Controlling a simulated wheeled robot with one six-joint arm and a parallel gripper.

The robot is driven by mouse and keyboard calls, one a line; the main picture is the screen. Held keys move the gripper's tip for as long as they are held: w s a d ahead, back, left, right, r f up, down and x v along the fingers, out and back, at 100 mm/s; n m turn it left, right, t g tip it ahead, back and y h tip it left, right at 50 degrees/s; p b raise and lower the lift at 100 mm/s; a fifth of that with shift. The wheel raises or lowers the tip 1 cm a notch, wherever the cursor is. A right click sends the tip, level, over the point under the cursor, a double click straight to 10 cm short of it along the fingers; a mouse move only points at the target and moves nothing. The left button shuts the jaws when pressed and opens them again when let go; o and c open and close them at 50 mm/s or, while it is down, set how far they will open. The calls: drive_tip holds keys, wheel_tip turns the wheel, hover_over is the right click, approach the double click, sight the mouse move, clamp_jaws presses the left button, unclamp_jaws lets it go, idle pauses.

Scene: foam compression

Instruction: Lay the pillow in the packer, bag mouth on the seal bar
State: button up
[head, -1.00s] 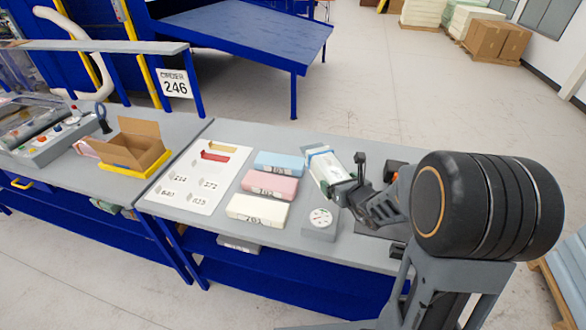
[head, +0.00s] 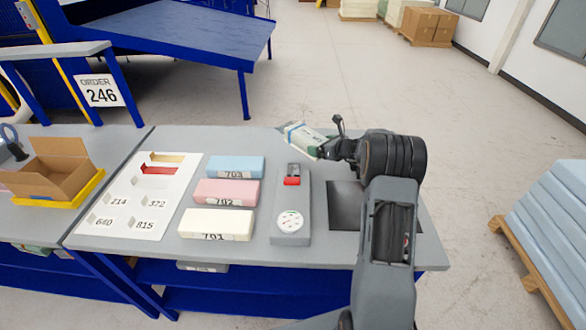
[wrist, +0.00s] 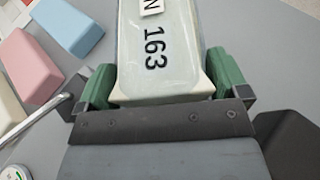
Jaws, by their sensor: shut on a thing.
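The pillow (head: 302,137) is a pale bagged block held up near the table's far edge. It also shows in the wrist view (wrist: 160,60), with the number 163 and a small white label on its upper face. My gripper (head: 326,148) is shut on it. In the wrist view its green finger pads (wrist: 165,88) press either side of the pillow's near end. I cannot tell which end is the bag mouth.
Blue (head: 235,166), pink (head: 227,192) and cream (head: 216,224) blocks lie on the grey table. A grey gauge unit (head: 303,215) with a red part stands right of them. A numbered white board (head: 130,215) and an open cardboard box (head: 55,170) are left.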

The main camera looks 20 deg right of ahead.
drive_tip(key=shift+f+p, duration=0.6)
drive_tip(key=shift+f, duration=3.15)
drive_tip(key=shift+f, duration=0.15)
drive_tip(key=o, duration=0.5)
